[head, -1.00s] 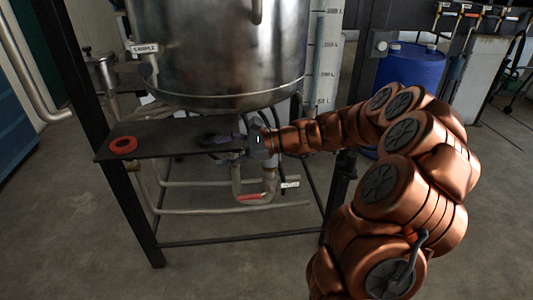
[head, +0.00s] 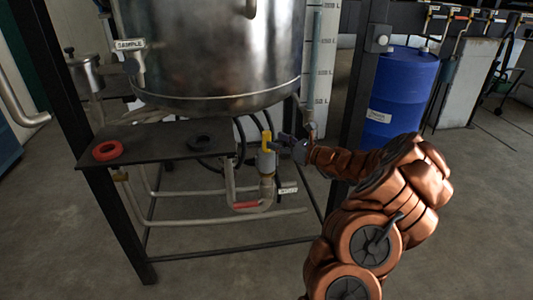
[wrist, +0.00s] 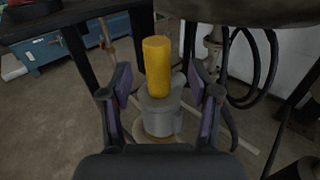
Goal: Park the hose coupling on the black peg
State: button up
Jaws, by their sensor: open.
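A grey cylindrical fitting with an upright yellow top (head: 267,141), which looks like the hose coupling, stands on the pipework just right of the shelf. In the wrist view its yellow part (wrist: 158,66) rises between and beyond the fingers. My gripper (head: 284,143) is at its right side, open and empty; its two fingers also show in the wrist view (wrist: 160,103). A black ring-shaped piece (head: 200,142) lies on the dark shelf, left of the fitting. I cannot make out an upright black peg there.
A red ring (head: 107,150) lies at the left end of the dark shelf (head: 150,143). The steel vessel (head: 215,55) hangs close above. Black hoses loop behind the fitting, and pipes (head: 230,215) run below. A frame post and a blue drum (head: 402,95) stand to the right.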

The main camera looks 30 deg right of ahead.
aim_at(267, 137)
jog(key=shift+r+x, duration=0.2)
jog(key=shift+x, duration=2.05)
jog(key=shift+a, duration=0.15)
jog(key=shift+c, duration=0.3)
grip_shut()
